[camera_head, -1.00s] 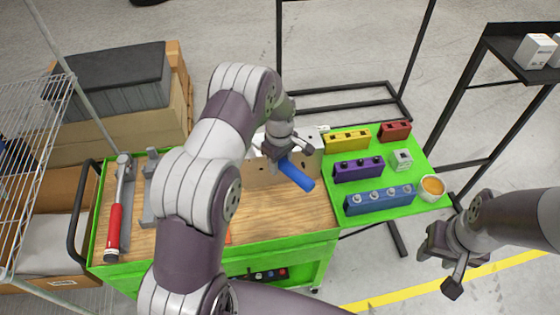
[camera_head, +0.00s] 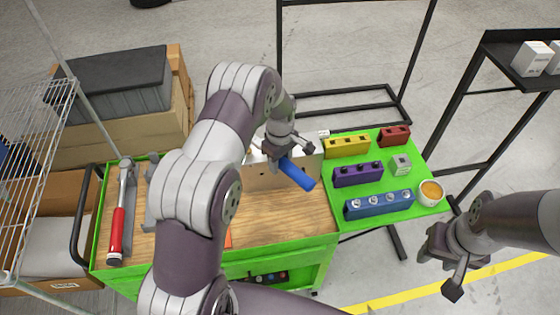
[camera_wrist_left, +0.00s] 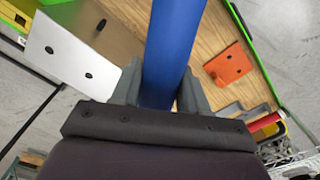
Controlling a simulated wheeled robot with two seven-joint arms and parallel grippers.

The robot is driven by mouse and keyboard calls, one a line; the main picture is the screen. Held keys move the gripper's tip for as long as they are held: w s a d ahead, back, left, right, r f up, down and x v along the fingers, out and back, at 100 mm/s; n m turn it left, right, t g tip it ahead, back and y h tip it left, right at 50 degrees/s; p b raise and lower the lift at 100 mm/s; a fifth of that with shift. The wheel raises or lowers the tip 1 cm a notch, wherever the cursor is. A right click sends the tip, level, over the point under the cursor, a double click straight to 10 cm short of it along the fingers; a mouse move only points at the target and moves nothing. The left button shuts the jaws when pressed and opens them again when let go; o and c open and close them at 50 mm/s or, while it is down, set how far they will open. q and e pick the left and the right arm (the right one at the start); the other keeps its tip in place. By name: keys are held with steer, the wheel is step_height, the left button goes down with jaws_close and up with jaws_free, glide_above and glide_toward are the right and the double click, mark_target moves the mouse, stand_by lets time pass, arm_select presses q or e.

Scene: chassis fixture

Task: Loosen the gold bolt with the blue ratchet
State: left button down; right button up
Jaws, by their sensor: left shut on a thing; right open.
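The blue ratchet (camera_head: 296,174) is at the fixture in the middle of the cart, its blue handle slanting down to the right. My left gripper (camera_head: 282,153) is shut on the blue handle. In the left wrist view the blue handle (camera_wrist_left: 170,45) stands between the two grey fingers (camera_wrist_left: 158,90). The chassis fixture (camera_head: 262,179) is a light metal and tan block behind and below the gripper. The gold bolt is not clearly seen; my left arm and gripper cover part of the fixture. My right gripper (camera_head: 447,270) is open and empty, off the cart at the right.
A red-handled tool (camera_head: 116,228) lies at the cart's left. A green side tray (camera_head: 420,160) holds yellow (camera_head: 347,146), purple (camera_head: 357,174), blue (camera_head: 378,205) and red (camera_head: 394,136) socket blocks and a cup (camera_head: 430,193). An orange plate (camera_wrist_left: 229,64) lies on the wood top.

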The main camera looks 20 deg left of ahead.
arm_select(q)
steer(key=shift+r+p, duration=1.2)
steer(key=shift+r, duration=0.95)
steer(key=shift+f, duration=0.1)
